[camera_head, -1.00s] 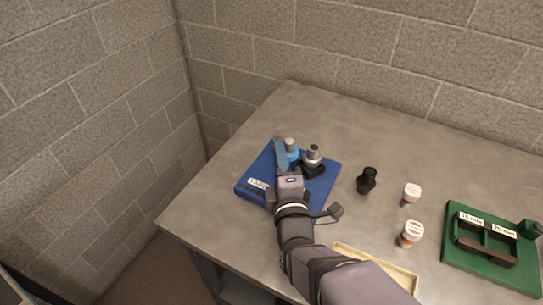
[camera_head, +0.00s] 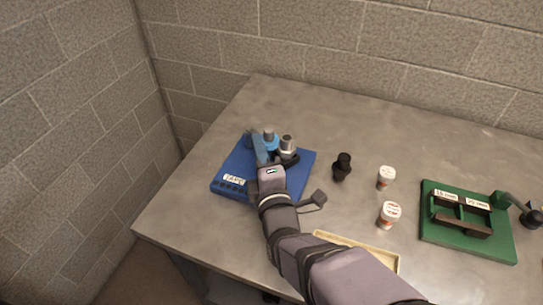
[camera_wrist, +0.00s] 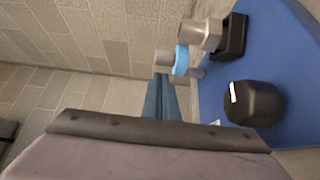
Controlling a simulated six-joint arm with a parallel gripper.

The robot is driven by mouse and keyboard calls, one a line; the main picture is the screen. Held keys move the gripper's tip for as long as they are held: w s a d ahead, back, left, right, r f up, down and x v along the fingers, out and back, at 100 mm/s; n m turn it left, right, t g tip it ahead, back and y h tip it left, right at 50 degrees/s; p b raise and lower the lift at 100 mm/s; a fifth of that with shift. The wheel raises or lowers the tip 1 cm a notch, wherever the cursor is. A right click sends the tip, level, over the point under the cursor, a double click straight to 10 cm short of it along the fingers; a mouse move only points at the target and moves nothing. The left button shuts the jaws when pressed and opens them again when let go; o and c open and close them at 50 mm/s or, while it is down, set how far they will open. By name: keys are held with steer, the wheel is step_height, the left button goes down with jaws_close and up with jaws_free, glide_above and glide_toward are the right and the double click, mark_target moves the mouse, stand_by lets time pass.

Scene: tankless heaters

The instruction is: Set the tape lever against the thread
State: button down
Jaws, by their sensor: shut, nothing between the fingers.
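A blue board (camera_head: 232,189) labelled "TAPE" lies at the left of the table. A blue-grey lever (camera_head: 258,147) stands up from it, also seen in the wrist view (camera_wrist: 166,99). Right beside the lever is a light-blue ring (camera_head: 271,144) around a grey post, also in the wrist view (camera_wrist: 181,61). A metal threaded fitting (camera_head: 288,144) sits in a black holder to their right. My gripper (camera_head: 269,171) is shut and empty, over the board just in front of the lever. Its fingertips are hidden, so contact with the lever cannot be told.
A black rounded knob (camera_wrist: 254,103) is close in the wrist view. A black fitting (camera_head: 342,167), two white-capped jars (camera_head: 386,178) (camera_head: 389,214), a cream tray (camera_head: 385,257) and a green board (camera_head: 465,243) with slots lie to the right. Bare table is behind them.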

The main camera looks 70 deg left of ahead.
steer(key=d+b, duration=0.1)
steer(key=d, duration=0.2)
steer(key=w+d, duration=0.1)
steer(key=d, duration=0.2)
steer(key=w+d+b, duration=0.1)
steer(key=d, duration=0.2)
steer(key=shift+w+d+b, duration=0.1)
steer(key=shift+b, duration=0.2)
